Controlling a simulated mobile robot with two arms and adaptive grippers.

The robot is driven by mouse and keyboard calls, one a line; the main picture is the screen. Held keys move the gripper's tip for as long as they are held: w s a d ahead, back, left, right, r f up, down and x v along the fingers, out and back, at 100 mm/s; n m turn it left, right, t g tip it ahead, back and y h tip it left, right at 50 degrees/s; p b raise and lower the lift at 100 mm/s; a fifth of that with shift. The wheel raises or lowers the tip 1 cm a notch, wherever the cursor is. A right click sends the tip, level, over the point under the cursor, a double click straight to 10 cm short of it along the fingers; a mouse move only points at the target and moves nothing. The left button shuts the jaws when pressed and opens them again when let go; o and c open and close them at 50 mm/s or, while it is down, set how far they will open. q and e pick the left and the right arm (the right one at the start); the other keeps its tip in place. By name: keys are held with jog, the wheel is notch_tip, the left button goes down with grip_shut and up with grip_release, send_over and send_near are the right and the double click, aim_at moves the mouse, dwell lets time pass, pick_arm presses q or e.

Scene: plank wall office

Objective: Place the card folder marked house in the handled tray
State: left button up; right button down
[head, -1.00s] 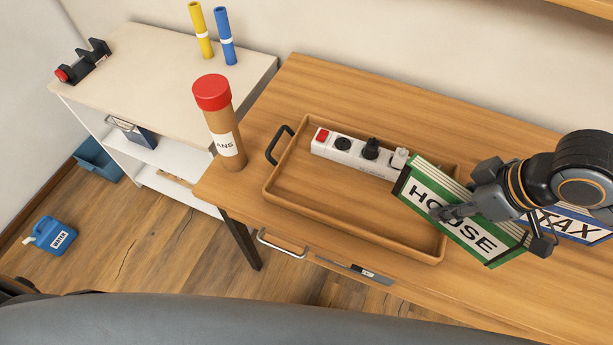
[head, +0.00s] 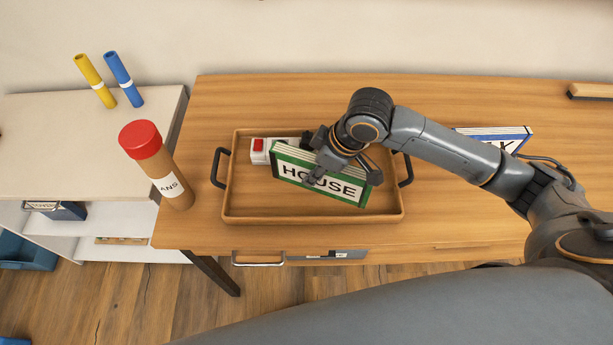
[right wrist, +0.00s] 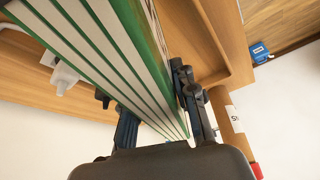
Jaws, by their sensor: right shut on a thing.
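The card folder marked HOUSE (head: 291,174) is green with a white label and pale sheet edges. My right gripper (head: 340,172) is shut on it and holds it upright, slightly tilted, over the handled tray. The folder fills much of the right wrist view (right wrist: 98,55), between the fingers of the gripper (right wrist: 160,110). The handled tray (head: 245,208) is brown with dark handles at both ends and stands on the wooden desk. I cannot tell whether the folder's lower edge touches the tray floor. My left gripper is not in view.
A white power strip (head: 259,151) with a red switch lies in the back of the tray, partly hidden by the folder. A red-capped tube (head: 158,165) stands left of the tray. A blue folder (head: 515,137) is behind my right arm.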

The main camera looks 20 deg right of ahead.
aim_at(306, 173)
jog(key=f, duration=0.1)
jog(key=w+a+f, duration=0.1)
jog(key=shift+w+a+f, duration=0.2)
jog(key=shift+w+f, duration=0.1)
jog(key=shift+f, duration=0.05)
notch_tip(306, 173, down, 2)
jog(key=shift+f+p, duration=0.2)
jog(key=shift+p, duration=0.25)
jog(key=shift+d+f, duration=0.1)
jog(key=shift+f, duration=0.1)
jog(key=c, duration=1.1)
grip_release()
jog(key=shift+f, duration=0.15)
jog(key=shift+o, duration=0.2)
